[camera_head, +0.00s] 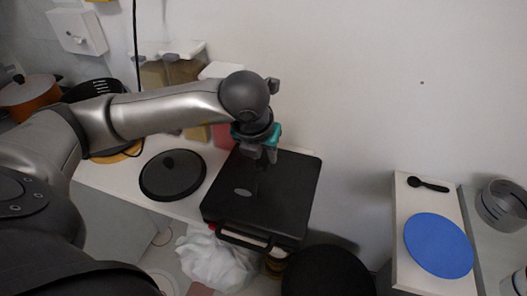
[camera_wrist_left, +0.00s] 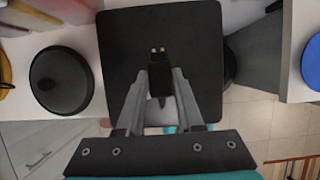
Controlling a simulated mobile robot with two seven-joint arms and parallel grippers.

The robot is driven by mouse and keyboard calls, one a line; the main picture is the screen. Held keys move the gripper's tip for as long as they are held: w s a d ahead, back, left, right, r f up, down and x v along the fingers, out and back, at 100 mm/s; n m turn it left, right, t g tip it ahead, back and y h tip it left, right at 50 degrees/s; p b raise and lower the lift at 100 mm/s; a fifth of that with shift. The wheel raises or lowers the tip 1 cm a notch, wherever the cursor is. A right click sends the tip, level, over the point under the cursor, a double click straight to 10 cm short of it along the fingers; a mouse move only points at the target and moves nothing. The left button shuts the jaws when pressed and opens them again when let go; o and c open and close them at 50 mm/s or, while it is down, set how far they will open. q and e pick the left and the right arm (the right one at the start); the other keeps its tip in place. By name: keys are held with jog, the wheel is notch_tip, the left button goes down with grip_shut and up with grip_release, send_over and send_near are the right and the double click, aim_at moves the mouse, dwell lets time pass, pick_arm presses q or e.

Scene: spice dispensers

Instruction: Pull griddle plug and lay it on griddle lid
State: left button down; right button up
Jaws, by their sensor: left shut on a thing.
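The griddle (camera_head: 300,180) is black and closed, its flat lid facing up on the white counter, with its handle toward the front. It also fills the middle of the left wrist view (camera_wrist_left: 125,40). My left gripper (camera_head: 264,156) is over the lid, pointing down. In the left wrist view its fingers are shut on a black plug (camera_wrist_left: 158,66), whose two metal prongs point away from the gripper. I cannot tell whether the plug touches the lid. The plug's cord is not clearly visible. My right gripper is not in view.
A round black lid (camera_head: 172,174) lies left of the griddle. Containers (camera_head: 180,70) stand behind my left arm. A white wall box (camera_head: 76,32) is at upper left, and a black cord (camera_head: 135,45) hangs near it. A blue disc (camera_head: 438,245) lies on the right counter.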

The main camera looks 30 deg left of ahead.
aim_at(263, 169)
pick_arm(q)
jog(key=shift+f+b, duration=1.4)
jog(key=shift+f, duration=1.05)
jog(key=shift+c, duration=2.3)
grip_release()
jog(key=p+v, duration=0.1)
jog(key=v, duration=1.4)
jog(key=shift+p, duration=0.3)
jog(key=shift+s+r, duration=0.1)
jog(key=shift+s, duration=0.05)
